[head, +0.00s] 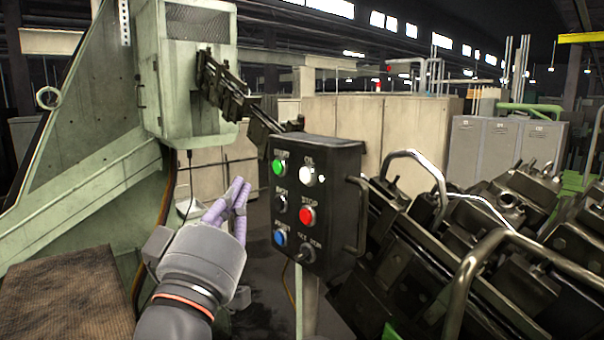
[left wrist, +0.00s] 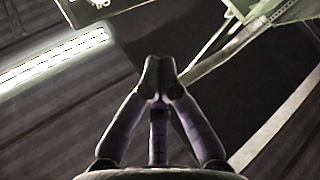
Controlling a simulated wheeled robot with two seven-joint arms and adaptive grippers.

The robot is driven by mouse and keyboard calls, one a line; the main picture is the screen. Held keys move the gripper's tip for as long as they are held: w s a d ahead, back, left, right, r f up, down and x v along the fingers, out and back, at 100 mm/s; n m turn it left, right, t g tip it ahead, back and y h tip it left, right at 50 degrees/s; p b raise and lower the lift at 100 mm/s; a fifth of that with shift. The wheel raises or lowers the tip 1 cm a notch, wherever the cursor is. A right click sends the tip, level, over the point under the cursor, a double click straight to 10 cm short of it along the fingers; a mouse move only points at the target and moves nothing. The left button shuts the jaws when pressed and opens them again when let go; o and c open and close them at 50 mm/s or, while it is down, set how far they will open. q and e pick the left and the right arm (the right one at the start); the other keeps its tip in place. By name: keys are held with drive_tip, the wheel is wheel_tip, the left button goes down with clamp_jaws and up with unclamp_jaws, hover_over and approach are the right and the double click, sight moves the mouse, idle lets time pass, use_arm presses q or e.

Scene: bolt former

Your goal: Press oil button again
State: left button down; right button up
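The black control box (head: 335,200) stands on a post in the middle of the head view. Its oil button is the white button (head: 307,174) at the top right of the panel, under a label that seems to read OIL. My left gripper (head: 239,187) is left of the box, apart from the panel, with its fingers pointing up. In the left wrist view my left gripper (left wrist: 159,62) has its fingertips together with nothing between them. My right gripper is not in view.
The panel also has a green button (head: 279,167), a red stop button (head: 307,215), a blue button (head: 280,238) and dark knobs. A metal handle (head: 358,215) is on the box's right side. Dark machinery with bent pipes (head: 490,265) fills the right. A pale green machine (head: 185,80) stands left.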

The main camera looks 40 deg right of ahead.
sight(307, 175)
use_arm(q)
drive_tip(key=d+p, duration=0.3)
drive_tip(key=d, duration=0.5)
drive_tip(key=shift+w+p, duration=0.25)
drive_tip(key=shift+p, duration=0.15)
drive_tip(key=shift+d, duration=0.3)
idle(0.9)
drive_tip(key=shift+d, duration=0.25)
